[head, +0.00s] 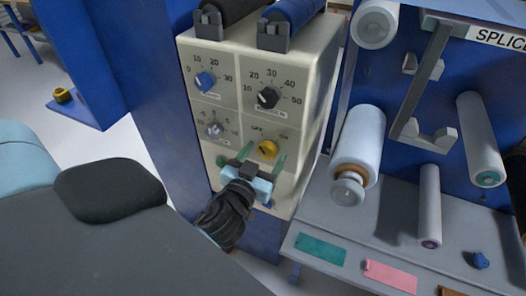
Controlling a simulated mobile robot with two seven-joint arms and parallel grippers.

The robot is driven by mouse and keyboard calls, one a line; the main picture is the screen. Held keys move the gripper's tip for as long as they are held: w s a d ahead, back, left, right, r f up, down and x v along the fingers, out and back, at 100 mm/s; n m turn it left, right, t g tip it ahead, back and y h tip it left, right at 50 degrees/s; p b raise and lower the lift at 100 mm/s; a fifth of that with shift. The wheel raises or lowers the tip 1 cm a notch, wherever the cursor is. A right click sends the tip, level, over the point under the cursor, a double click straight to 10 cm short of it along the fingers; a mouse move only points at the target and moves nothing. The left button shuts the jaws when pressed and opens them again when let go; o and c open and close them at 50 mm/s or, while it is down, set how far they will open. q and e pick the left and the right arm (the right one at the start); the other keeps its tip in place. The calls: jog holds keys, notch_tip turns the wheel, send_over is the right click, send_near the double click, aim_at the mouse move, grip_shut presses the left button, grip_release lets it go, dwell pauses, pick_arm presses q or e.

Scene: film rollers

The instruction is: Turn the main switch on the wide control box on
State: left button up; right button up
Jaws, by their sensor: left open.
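The cream control box (308,95) stands at the centre of the head view, with its panel facing me. Its yellow main switch (267,150) sits low on the panel, below OFF and ON labels. I cannot tell which label its pointer faces. My left gripper (262,159) is open in front of the lower panel. Its greenish fingers reach up, one left of the yellow switch and one right of it. I cannot tell whether they touch it. The gripper body hides the panel below. My right gripper is not in view.
Above the switch are a blue dial (205,82), a black dial (268,97) and a grey dial (214,130). A small green part (221,160) is close left of the gripper. At right, a splicing bench (395,240) carries white rollers.

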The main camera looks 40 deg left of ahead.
pick_arm(q)
jog(key=shift+c, duration=0.5)
jog(key=c, duration=0.9)
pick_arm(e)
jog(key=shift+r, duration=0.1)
